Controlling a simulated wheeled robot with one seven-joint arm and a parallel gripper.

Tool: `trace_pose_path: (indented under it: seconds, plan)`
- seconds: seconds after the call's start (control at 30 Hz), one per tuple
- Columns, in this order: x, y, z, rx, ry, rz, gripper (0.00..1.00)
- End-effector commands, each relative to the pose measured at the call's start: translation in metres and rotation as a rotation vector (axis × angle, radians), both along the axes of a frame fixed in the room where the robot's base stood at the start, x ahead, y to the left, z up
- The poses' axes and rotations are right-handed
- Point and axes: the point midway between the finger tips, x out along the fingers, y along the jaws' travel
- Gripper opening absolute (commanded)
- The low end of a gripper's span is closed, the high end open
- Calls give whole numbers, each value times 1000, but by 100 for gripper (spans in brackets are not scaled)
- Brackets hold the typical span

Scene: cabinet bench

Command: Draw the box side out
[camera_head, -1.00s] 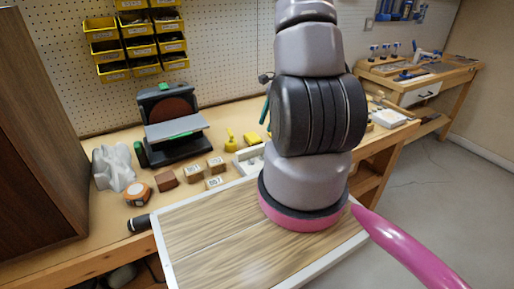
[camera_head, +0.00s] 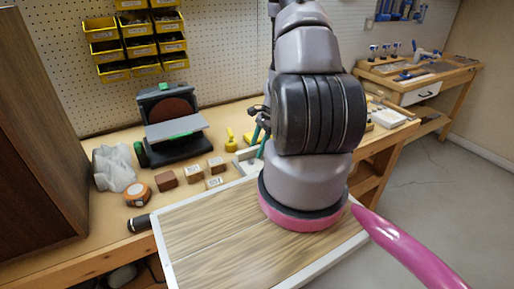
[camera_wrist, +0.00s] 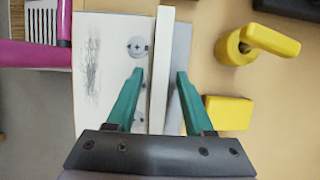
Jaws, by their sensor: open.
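A thin cream-white upright panel, which looks like the box side (camera_wrist: 160,60), runs up the wrist view between my gripper's fingers. My gripper (camera_wrist: 160,74) is open, with one teal finger on each side of the panel. I cannot tell whether either finger touches it. Left of the panel lies a pale plate (camera_wrist: 103,60) with screw heads and a dark smudge; a grey strip (camera_wrist: 181,45) lies along its right side. In the head view, part of the white fixture (camera_head: 244,163) shows on the bench, and my arm hides the rest.
Yellow pieces (camera_wrist: 229,112) and a yellow clamp-like part (camera_wrist: 236,47) lie close to the right of the fingers. On the bench (camera_head: 112,215) stand a sander (camera_head: 174,130), small wooden blocks (camera_head: 193,174), a tape measure (camera_head: 137,194) and a grey lump (camera_head: 114,168).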

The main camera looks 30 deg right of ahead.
Motion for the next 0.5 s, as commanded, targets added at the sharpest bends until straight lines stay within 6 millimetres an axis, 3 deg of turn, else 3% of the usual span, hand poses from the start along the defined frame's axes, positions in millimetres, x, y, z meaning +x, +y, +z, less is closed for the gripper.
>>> trace_pose_path:
  seconds: [0.07,0.2,0.5]
  plan:
    - [0,0,0,0,0,0,52]
    - [0,0,0,0,0,0,0]
    - [0,0,0,0,0,0,0]
